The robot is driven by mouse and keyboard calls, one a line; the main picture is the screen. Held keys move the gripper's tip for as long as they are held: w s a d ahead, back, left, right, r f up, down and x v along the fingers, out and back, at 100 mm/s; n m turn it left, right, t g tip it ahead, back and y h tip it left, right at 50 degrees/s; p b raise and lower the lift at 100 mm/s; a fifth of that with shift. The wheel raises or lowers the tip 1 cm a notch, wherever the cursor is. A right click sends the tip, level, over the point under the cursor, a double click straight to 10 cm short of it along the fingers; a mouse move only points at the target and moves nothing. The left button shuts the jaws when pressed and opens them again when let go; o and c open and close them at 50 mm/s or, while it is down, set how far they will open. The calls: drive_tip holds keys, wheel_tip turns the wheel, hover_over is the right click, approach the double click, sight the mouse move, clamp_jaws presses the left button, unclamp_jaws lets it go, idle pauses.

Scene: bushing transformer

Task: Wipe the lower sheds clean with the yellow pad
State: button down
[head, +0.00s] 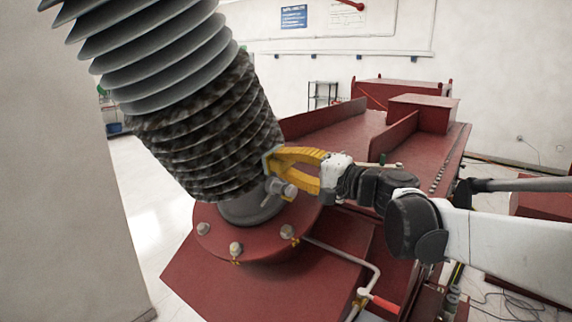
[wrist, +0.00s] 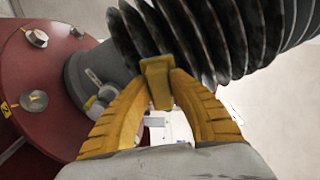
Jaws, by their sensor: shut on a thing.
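The tilted bushing has grey upper sheds (head: 160,50) and lower sheds (head: 210,135) covered in dark, mottled dirt. The dirty sheds also fill the top of the wrist view (wrist: 215,30). My gripper (head: 277,163) has yellow fingers and is at the right side of the lowest dirty sheds. In the wrist view my gripper (wrist: 158,88) is shut on the yellow pad (wrist: 157,68), a small block between the fingertips. The pad's far end is right at the sheds; I cannot tell whether it touches them. In the head view the pad is mostly hidden by the fingers.
Below the sheds are a grey neck (head: 252,208) with a small fitting (head: 281,188) close under my gripper, and a red bolted flange (head: 262,248). The red transformer tank (head: 345,135) spreads behind. A pipe with a red handle (head: 378,302) is at the lower right.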

drive_tip(key=shift+w+a, duration=0.2)
drive_tip(key=shift+a, duration=0.05)
